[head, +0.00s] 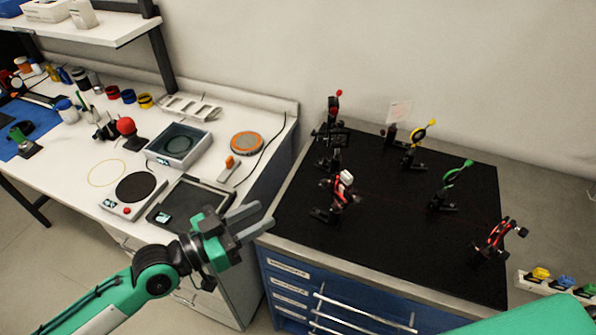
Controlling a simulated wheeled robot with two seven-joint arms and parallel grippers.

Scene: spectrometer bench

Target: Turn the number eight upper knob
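Several optical mounts stand on the black breadboard (385,225). They include a mount with a red knob on top (335,108), one with a yellow ring (418,132), one with a green ring (452,178), a red-and-black one (497,238) at the right, and one with a white-and-red top (343,188) nearest my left gripper. No numbers are readable, so I cannot tell which is number eight. My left gripper (264,217) is open and empty, at the breadboard's left edge and apart from every mount. My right gripper is out of view.
A blue drawer cabinet (275,288) with metal handles is under the breadboard. The white bench (85,170) at left holds a scale (134,190), a dark tray (188,203) and a grey box (179,146). A strip of coloured pieces (552,283) lies at far right.

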